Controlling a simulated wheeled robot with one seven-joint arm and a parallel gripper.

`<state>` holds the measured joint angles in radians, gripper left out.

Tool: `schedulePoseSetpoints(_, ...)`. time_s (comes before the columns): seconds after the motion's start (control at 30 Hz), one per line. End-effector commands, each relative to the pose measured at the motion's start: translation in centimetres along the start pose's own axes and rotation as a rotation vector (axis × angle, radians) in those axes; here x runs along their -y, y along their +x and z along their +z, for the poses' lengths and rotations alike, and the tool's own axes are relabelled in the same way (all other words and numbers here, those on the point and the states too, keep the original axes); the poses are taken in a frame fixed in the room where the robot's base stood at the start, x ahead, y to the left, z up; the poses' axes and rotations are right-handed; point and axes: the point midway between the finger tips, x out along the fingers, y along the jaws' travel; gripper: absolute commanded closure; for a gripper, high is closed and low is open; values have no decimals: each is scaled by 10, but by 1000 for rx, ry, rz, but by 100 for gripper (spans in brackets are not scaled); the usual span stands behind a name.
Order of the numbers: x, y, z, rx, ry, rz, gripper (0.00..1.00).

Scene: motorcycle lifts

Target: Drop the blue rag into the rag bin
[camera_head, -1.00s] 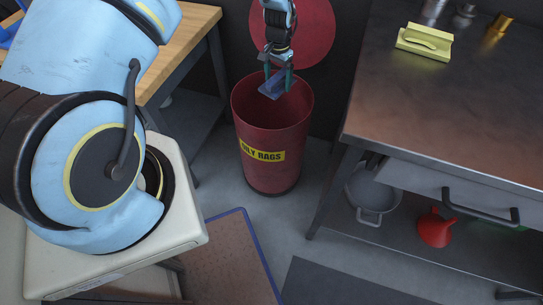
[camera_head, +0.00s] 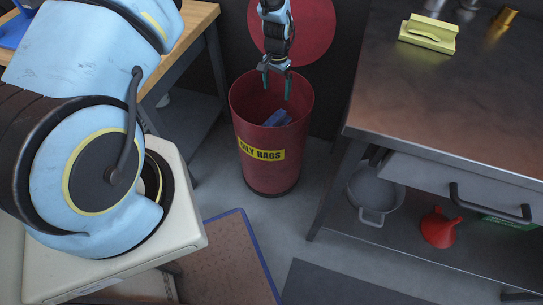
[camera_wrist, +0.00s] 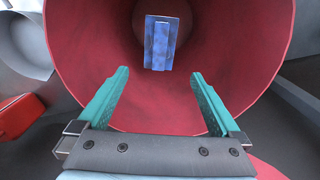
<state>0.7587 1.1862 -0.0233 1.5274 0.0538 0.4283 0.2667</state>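The blue rag (camera_head: 278,118) is inside the red rag bin (camera_head: 270,170), below its rim, with part of it hidden by the near wall. In the wrist view the rag (camera_wrist: 161,42) shows as a small blue rectangle within the red bin (camera_wrist: 100,60), apart from the fingers. The bin stands upright on the floor and bears a yellow "OILY RAGS" label. My gripper (camera_head: 276,84) is over the bin's opening, fingers pointing down, open and empty. In the wrist view its two green fingers (camera_wrist: 158,95) are spread wide with nothing between them.
A round red lid (camera_head: 300,30) stands behind the bin. A metal bench (camera_head: 450,90) is at the right, with a yellow-green holder (camera_head: 428,33) on top and a red funnel (camera_head: 438,228) on its lower shelf. A wooden-topped table (camera_head: 198,22) is at the left.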

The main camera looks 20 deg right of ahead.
Motion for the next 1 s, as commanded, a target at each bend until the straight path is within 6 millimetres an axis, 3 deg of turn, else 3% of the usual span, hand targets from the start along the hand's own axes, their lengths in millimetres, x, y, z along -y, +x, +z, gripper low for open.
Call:
schedulePoseSetpoints(0.27, 0, -14, -1, -3, 0, -1, 0)
schedulePoseSetpoints(0.7, 0, -92, 0, -2, -1, -1, 0)
schedulePoseSetpoints(1.0, 0, -108, 0, 0, 0, 0, 0)
